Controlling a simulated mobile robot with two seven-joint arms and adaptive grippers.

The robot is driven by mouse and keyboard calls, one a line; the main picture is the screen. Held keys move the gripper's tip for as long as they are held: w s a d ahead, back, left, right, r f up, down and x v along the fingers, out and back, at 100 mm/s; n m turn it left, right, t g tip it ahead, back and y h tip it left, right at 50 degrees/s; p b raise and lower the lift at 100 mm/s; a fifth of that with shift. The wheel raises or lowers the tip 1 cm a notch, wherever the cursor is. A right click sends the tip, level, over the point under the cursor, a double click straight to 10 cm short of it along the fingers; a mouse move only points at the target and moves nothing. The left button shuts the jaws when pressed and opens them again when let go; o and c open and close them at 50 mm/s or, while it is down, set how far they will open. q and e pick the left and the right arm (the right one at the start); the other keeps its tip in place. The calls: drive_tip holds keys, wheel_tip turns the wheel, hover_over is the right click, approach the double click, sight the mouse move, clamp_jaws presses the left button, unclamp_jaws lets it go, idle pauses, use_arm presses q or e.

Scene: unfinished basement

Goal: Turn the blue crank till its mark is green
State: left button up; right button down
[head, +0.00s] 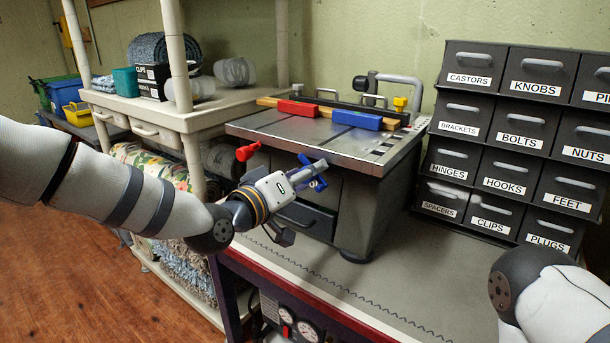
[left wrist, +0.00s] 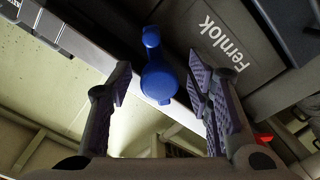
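The blue crank (head: 320,184) is on the front side of the grey bench machine (head: 338,222), partly hidden by my left gripper (head: 312,172) in the head view. In the left wrist view the blue crank (left wrist: 157,78) shows a round hub and a short arm with a knob. My left gripper (left wrist: 160,85) is open, with one finger on each side of the crank and gaps to both. I cannot make out a coloured mark on it. A red crank (head: 248,150) sticks out at the machine's left. My right gripper is out of view.
On the machine top lie a red block (head: 298,108) and a blue block (head: 357,119) by a fence. Labelled drawers (head: 490,140) stand at the right. A shelf (head: 160,117) stands at the left. The bench front (head: 350,280) is clear.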

use_arm(q)
drive_tip(key=v, duration=1.2)
idle(0.4)
drive_tip(key=s+a+f+g+y, duration=0.1)
drive_tip(key=s+f+g, duration=0.1)
drive_tip(key=s+f, duration=0.45)
drive_tip(key=s+a+f+g+y, duration=0.1)
drive_tip(key=s+f+g+y, duration=0.15)
drive_tip(key=f, duration=0.65)
drive_tip(key=s+a+f+g+y, duration=0.1)
drive_tip(key=s+f+g, duration=0.2)
drive_tip(key=s+f, duration=0.4)
drive_tip(key=s+a+f+g+y, duration=0.1)
drive_tip(key=s+a+f+g, duration=0.2)
drive_tip(key=s, duration=0.6)
drive_tip(key=s+a+f+g+y+p, duration=0.1)
drive_tip(key=s+a+f+g+y, duration=0.1)
drive_tip(key=s, duration=0.8)
drive_tip(key=s+a+f+g+y, duration=0.2)
drive_tip(key=s+a+f+g, duration=0.2)
drive_tip(key=s, duration=0.6)
drive_tip(key=a+f, duration=0.2)
drive_tip(key=a, duration=0.1)
drive_tip(key=shift+s+a+f+m+p, duration=0.2)
drive_tip(key=shift+a+f+m+p, duration=0.1)
drive_tip(key=shift+f, duration=0.1)
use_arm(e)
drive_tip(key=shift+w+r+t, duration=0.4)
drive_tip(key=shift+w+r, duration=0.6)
